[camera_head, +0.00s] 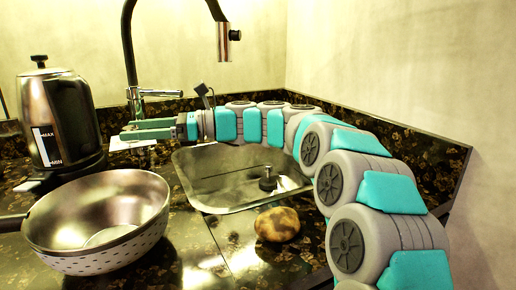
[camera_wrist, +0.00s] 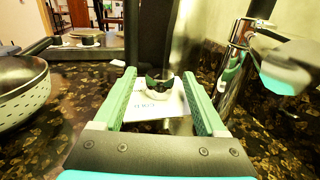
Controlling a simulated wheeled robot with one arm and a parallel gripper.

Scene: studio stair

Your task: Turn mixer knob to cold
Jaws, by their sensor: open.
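The mixer tap is chrome with a tall dark spout and stands behind the sink in the head view (camera_head: 135,98). Its lever knob (camera_head: 161,93) sticks out to the right. In the wrist view nothing is gripped between the fingers (camera_wrist: 159,74). A white printed card (camera_wrist: 150,108) lies beneath and beyond them; its text is unclear.
A steel kettle (camera_head: 62,115) stands left of my fingers. The sink (camera_head: 215,175) lies below my arm. A potato (camera_head: 277,224) rests on the dark counter in front. Walls close in behind and right.

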